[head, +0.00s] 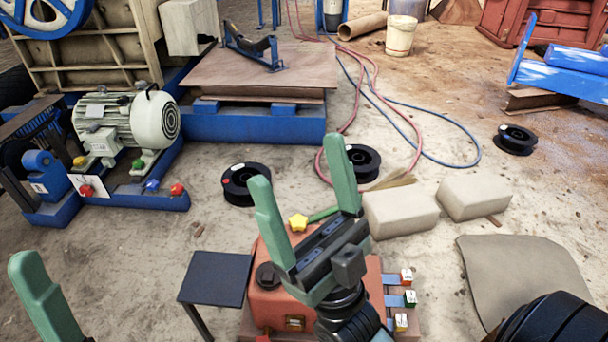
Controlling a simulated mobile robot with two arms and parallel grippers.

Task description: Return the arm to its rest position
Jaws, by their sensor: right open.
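My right gripper (300,168) is in the lower middle of the head view, its two green fingers spread wide and pointing up and away. Nothing is between the fingers. It appears in front of an orange box (268,306) and hides much of it; I cannot tell the height gap. A yellow star-shaped knob (298,222) and part of a green bar (322,214) show between the fingers. One green finger of my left gripper (42,295) shows at the lower left edge. Its other finger is out of view.
A small dark table (216,278) stands left of the box. Pale blocks (400,212), black spools (245,184) and a grey mat (520,275) lie around. A motor (128,125) on a blue base is at left. Red and blue hoses (415,118) cross the floor behind.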

